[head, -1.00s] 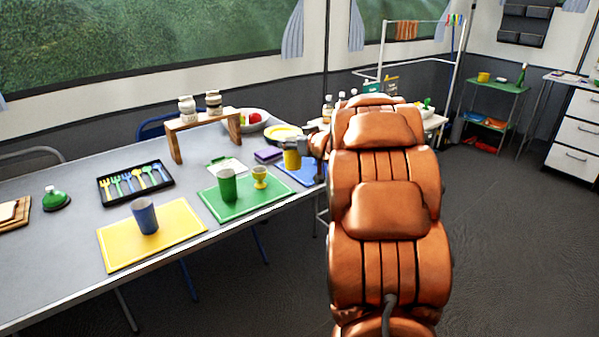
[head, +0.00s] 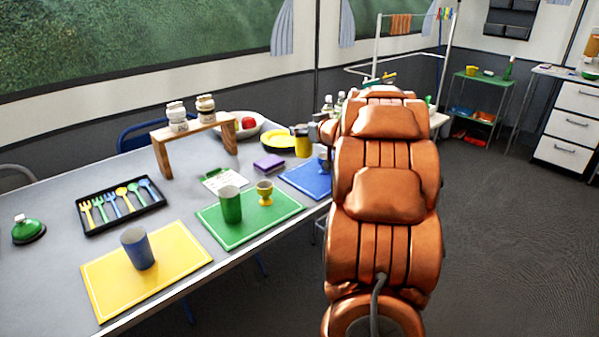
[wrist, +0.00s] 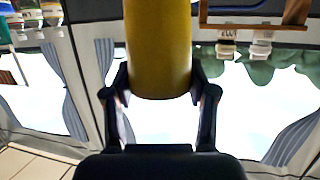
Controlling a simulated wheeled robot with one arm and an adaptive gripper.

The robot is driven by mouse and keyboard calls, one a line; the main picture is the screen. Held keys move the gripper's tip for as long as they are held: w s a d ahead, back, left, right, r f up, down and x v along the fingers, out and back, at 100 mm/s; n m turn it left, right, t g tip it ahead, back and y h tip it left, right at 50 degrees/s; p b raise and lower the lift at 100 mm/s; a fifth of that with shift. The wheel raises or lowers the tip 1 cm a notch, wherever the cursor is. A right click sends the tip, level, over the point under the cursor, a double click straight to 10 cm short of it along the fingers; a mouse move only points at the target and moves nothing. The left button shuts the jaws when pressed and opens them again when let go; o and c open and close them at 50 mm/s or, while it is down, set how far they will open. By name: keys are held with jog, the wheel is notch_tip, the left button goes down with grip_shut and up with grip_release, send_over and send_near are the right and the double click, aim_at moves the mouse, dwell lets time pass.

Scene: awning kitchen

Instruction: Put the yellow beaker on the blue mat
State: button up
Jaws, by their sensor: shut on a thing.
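The yellow beaker (head: 302,145) is held by my gripper (head: 314,133), near the far edge of the blue mat in the head view. In the wrist view, the beaker (wrist: 158,50) fills the space between the two fingers of my gripper (wrist: 160,92), which are shut on it. The blue mat (head: 304,180) lies on the table's right end, partly hidden by my arm. How high the beaker is above the table is hard to tell. A small blue cup (head: 323,154) shows at the mat's right side, partly hidden by my arm.
A yellow mat (head: 110,288) holds a blue beaker (head: 137,248). A wooden stand (head: 165,155) is behind.

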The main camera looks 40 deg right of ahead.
aim_at(307, 157)
jog(key=f, duration=0.1)
jog(key=f+b, duration=0.1)
jog(key=f, duration=0.1)
jog(key=f+b, duration=0.1)
jog(key=f, duration=0.1)
jog(key=shift+s+d, duration=0.2)
jog(key=shift+d, duration=0.05)
jog(key=shift+f+b, duration=1)
jog(key=shift+f, duration=1.15)
jog(key=shift+f, duration=0.1)
jog(key=o, duration=1.1)
jog(key=shift+f, duration=0.1)
jog(key=shift+s+r, duration=0.2)
jog(key=shift+r, duration=0.1)
jog(key=p+v, duration=0.3)
jog(key=v, duration=0.8)
jog(key=shift+s+a, duration=0.2)
jog(key=shift+s, duration=0.05)
